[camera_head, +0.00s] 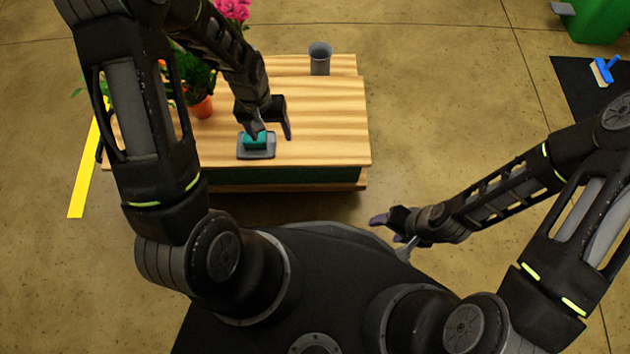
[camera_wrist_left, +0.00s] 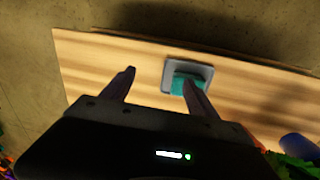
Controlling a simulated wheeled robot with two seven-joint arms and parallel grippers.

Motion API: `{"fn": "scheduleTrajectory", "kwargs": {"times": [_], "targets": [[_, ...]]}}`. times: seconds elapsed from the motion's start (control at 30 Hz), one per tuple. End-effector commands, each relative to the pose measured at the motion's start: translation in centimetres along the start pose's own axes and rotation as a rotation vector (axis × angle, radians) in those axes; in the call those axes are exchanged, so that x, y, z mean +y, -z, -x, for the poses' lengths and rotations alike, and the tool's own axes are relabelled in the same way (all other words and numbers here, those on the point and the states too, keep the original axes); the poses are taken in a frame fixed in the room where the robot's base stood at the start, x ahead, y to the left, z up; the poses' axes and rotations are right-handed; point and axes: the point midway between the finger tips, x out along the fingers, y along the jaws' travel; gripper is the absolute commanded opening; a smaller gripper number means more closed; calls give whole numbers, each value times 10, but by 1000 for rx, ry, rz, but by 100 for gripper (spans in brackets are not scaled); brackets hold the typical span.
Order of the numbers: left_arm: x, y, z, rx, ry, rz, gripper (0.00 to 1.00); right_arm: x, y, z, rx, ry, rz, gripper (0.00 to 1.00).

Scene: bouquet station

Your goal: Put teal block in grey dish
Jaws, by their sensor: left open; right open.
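The teal block (camera_head: 256,143) sits in the grey dish (camera_head: 257,154) near the front edge of the wooden table. In the left wrist view the block (camera_wrist_left: 181,80) lies inside the dish (camera_wrist_left: 206,73), partly hidden by one finger. My left gripper (camera_head: 272,136) is open just above the block and dish, with one finger over the block and the other off to the side. It also shows in the left wrist view (camera_wrist_left: 158,78). My right gripper (camera_head: 390,231) is open and empty, in front of the table to the right.
A grey cup (camera_head: 320,58) stands at the back of the table (camera_head: 335,120). A potted plant in an orange pot (camera_head: 203,107) and pink flowers (camera_head: 233,10) are at the left. The table's right half is clear. A blue brush (camera_head: 605,70) lies on a dark mat far right.

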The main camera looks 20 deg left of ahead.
Motion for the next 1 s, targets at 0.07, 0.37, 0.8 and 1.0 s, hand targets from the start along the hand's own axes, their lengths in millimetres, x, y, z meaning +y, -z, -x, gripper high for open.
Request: {"fn": "scheduleTrajectory", "kwargs": {"times": [0.07,0.37,0.8,1.0], "targets": [[34,-35,-36,-21,-68,-39,68,0,0,0,0,0,0,61],[125,-160,-102,-6,-248,-84,68,0,0,0,0,0,0,61],[129,-166,-103,7,-255,-84,68,0,0,0,0,0,0,61],[129,-166,-103,7,-255,-84,61,0,0,0,0,0,0,54]]}}
